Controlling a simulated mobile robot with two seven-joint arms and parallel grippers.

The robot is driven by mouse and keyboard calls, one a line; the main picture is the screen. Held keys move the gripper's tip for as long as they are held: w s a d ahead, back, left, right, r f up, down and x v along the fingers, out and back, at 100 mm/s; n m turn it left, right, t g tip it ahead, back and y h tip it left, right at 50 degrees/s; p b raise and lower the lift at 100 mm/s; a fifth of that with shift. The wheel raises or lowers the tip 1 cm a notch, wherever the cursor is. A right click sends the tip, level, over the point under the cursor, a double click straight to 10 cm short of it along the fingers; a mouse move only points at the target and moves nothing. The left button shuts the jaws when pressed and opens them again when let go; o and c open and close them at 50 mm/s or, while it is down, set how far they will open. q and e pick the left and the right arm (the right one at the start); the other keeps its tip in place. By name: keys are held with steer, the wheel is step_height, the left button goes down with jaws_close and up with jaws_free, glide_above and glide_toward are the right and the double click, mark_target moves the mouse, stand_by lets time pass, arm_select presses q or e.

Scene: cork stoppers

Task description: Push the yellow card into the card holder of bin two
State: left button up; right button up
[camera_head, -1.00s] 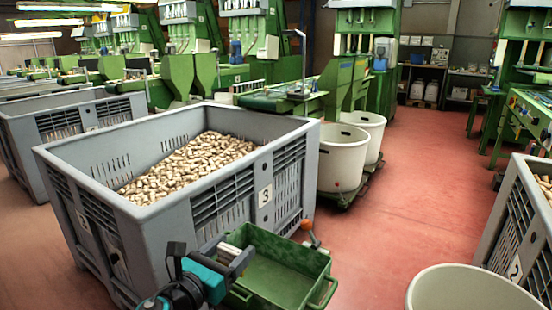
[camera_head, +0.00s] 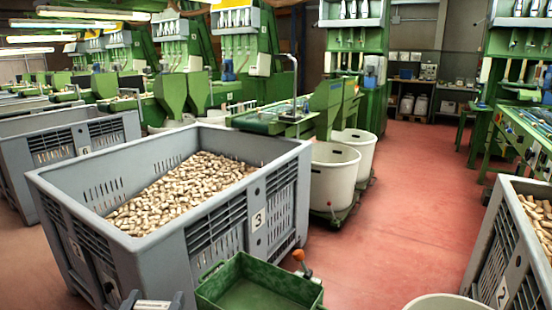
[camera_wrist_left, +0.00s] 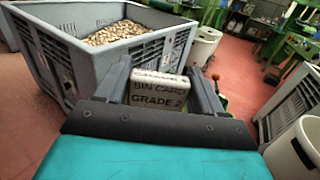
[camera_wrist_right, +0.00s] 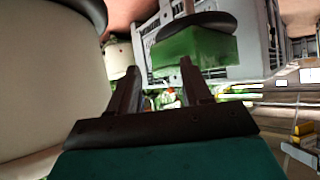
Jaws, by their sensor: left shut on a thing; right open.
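My left gripper (camera_head: 150,303) shows only at the bottom edge of the head view. In the left wrist view it is shut on a pale card (camera_wrist_left: 158,90) printed "BIN CARD GRADE 2". The card looks off-white to grey there, not clearly yellow, and stands upright between the fingers. Bin two (camera_head: 500,245), a grey crate of corks with a "2" label (camera_head: 502,292), is at the right edge of the head view, well apart from the card. I cannot make out its card holder. My right gripper (camera_wrist_right: 158,68) is open and empty; it is outside the head view.
Grey bin three (camera_head: 150,225), full of corks, stands at left. A green tray (camera_head: 255,285) with an orange knob beside it is in front. A cream tub (camera_head: 450,302) stands before bin two. White tubs (camera_head: 333,177) stand behind. Red floor (camera_head: 400,230) is free between the bins.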

mark_target(152, 307)
arm_select(q)
steer(key=r+p, duration=0.4)
steer(key=r, duration=0.1)
steer(key=shift+s+r+p, duration=0.2)
steer(key=shift+r+p, duration=0.05)
steer(key=shift+p, duration=0.15)
steer(key=shift+r+p, duration=0.6)
steer(key=shift+p, duration=0.3)
